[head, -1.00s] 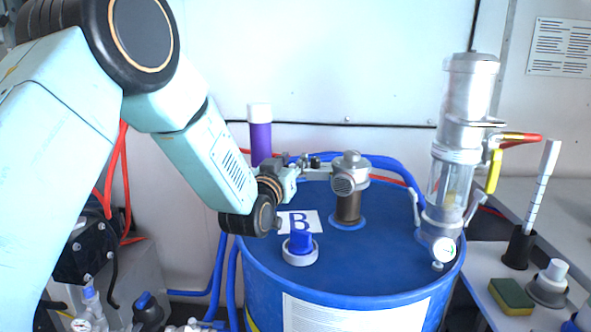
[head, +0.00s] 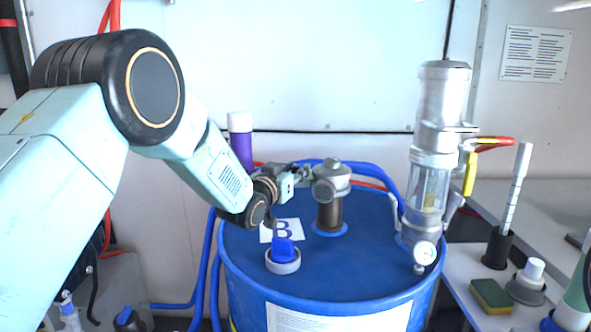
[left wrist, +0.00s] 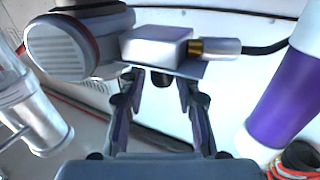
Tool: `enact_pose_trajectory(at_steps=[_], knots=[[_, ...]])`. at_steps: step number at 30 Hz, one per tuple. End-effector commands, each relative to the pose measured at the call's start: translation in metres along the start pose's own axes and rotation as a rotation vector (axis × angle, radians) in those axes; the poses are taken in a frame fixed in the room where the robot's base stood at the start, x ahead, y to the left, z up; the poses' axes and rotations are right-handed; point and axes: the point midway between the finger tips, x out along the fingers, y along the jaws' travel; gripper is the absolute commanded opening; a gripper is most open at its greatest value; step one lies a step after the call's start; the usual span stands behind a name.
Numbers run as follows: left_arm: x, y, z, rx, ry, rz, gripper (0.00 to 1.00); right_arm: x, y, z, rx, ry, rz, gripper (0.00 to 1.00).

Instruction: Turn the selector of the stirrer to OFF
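The stirrer (head: 331,182) is a grey motor head on a brown neck, standing on top of the blue drum (head: 345,265). In the left wrist view its rounded, slotted motor housing (left wrist: 75,45) fills the upper left, beside a pale box (left wrist: 157,46) with a brass cable fitting. A small dark knob (left wrist: 160,78), which looks like the selector, shows below the box; its setting cannot be read. My left gripper (head: 303,172) is at the stirrer's left side. In the wrist view its fingers are apart, one on each side of the knob, with visible gaps. My right gripper is not in view.
A purple canister with a white cap (head: 240,140) stands behind my left wrist. A clear-sided pump (head: 432,160) with a gauge stands at the right. Blue hoses run behind.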

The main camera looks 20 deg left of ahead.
Motion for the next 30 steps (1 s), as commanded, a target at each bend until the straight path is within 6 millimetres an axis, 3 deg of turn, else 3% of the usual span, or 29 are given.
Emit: enact_pose_trajectory(at_steps=[13,24,30], knots=[[0.0077,-0.0014,-0.0001,0.0,0.0,-0.002,0.32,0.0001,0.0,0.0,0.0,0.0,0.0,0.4],[0.0077,-0.0014,-0.0001,0.0,0.0,-0.002,0.02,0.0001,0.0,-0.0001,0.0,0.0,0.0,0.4],[0.0077,-0.0014,0.0001,0.0,0.0,-0.002,0.0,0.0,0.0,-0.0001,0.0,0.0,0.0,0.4]])
